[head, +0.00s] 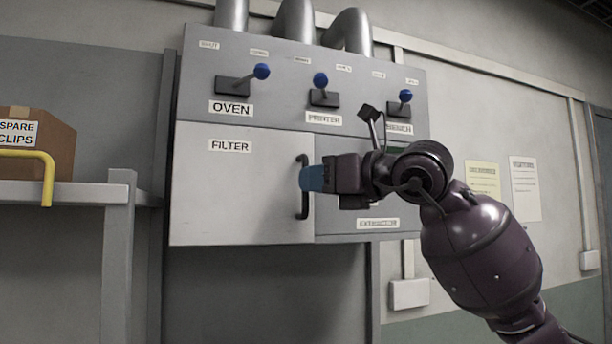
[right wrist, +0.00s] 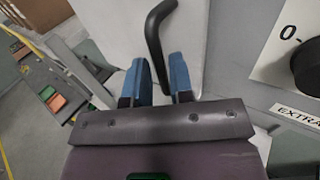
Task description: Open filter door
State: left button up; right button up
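The filter door (head: 235,190) is a light grey panel labelled FILTER on the left of the wall cabinet. It looks shut in the head view. Its dark vertical handle (head: 305,210) is on the right edge of the door. My right gripper (head: 306,178) is at the handle, its blue fingers overlapping the middle of it. In the right wrist view the fingers (right wrist: 160,80) are apart, with the handle (right wrist: 153,35) running down between them. A gap shows on the left side, so the gripper is open around the handle. My left gripper is not in view.
The grey cabinet (head: 290,95) has several blue-knobbed levers above the door. A shelf (head: 75,192) at left carries a cardboard box (head: 50,150) and a yellow bent bar (head: 48,180). Another panel with a dark knob (right wrist: 308,68) lies right of the handle.

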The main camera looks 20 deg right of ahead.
jog(key=shift+x, duration=1.2)
grip_shut()
